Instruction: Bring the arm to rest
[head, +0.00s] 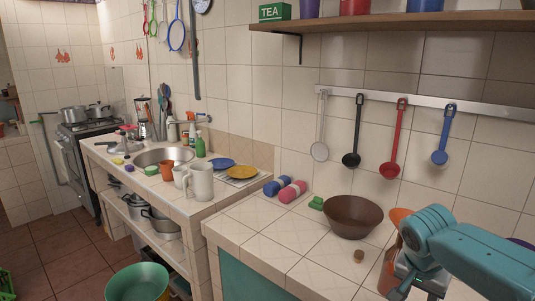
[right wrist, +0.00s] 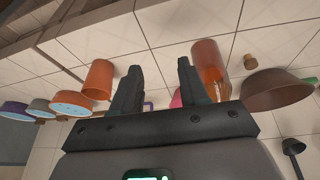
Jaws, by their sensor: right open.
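My right arm, teal, comes in from the right in the head view, over the near right part of the tiled counter (head: 290,235). Its gripper (head: 402,290) points down at the bottom edge and is partly cut off there. In the right wrist view the two dark fingers of this gripper (right wrist: 158,78) stand apart with nothing between them. My left gripper is in neither view.
A brown bowl (head: 352,216) and a small brown cork-like piece (head: 359,256) are left of my arm. An orange cup (right wrist: 98,80) and a reddish glass (right wrist: 208,66) show beyond the fingers. Ladles, including a red one (head: 390,168), hang behind.

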